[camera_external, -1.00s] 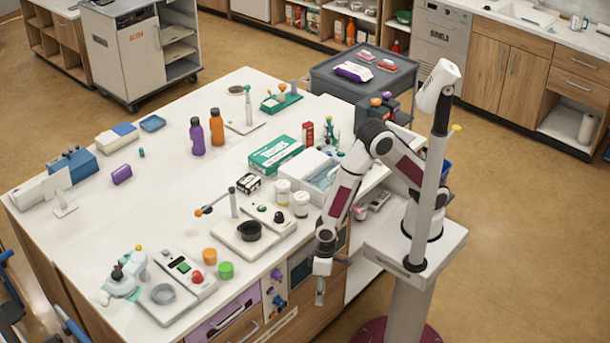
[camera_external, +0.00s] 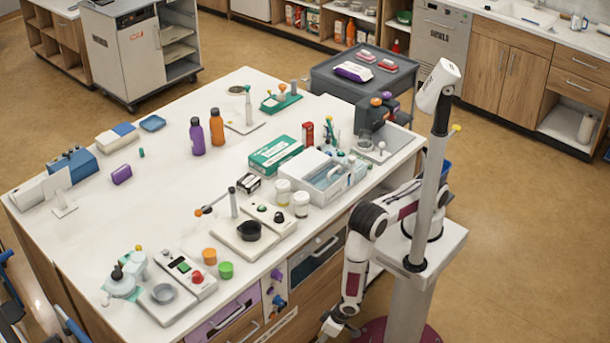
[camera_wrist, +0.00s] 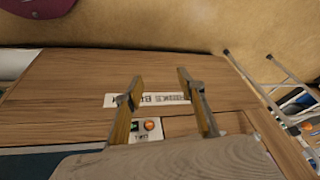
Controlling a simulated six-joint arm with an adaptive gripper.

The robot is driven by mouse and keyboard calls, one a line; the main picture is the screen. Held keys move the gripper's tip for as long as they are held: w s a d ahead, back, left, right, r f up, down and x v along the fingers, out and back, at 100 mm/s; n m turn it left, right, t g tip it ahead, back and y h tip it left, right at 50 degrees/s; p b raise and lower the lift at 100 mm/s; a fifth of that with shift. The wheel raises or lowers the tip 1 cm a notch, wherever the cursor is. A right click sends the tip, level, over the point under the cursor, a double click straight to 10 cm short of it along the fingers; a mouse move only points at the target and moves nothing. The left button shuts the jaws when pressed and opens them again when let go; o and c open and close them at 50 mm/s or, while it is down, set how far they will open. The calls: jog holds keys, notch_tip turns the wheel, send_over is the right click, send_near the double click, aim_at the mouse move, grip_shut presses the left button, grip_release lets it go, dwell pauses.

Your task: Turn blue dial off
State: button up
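The blue dial (camera_external: 280,301) is a small blue knob on the narrow white panel at the counter's front. It sits below a purple knob (camera_external: 277,275). My gripper (camera_external: 332,327) hangs low in front of the cabinet, below and to the right of the dial and apart from it. In the wrist view my gripper (camera_wrist: 160,75) has its two fingers spread, with nothing between them. I cannot make out the blue dial in the wrist view.
A wooden cabinet front with a white label (camera_wrist: 150,100) lies ahead in the wrist view, with an orange light (camera_wrist: 149,125) nearby. An oven-like unit (camera_external: 316,256) is right of the knob panel. A purple drawer (camera_external: 222,312) is to its left. The counter top (camera_external: 165,205) carries many items.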

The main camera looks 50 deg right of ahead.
notch_tip(320, 180, down, 3)
jog(key=w+d+m+t, duration=0.1)
jog(key=w+t, duration=0.2)
jog(key=m+t+h, duration=0.1)
jog(key=m+t, duration=0.4)
jog(key=t, duration=0.2)
send_near(282, 303)
jog(key=shift+x, duration=0.85)
jog(key=shift+w+d+f, duration=0.1)
jog(key=shift+x, duration=3.7)
jog(key=c, duration=1.1)
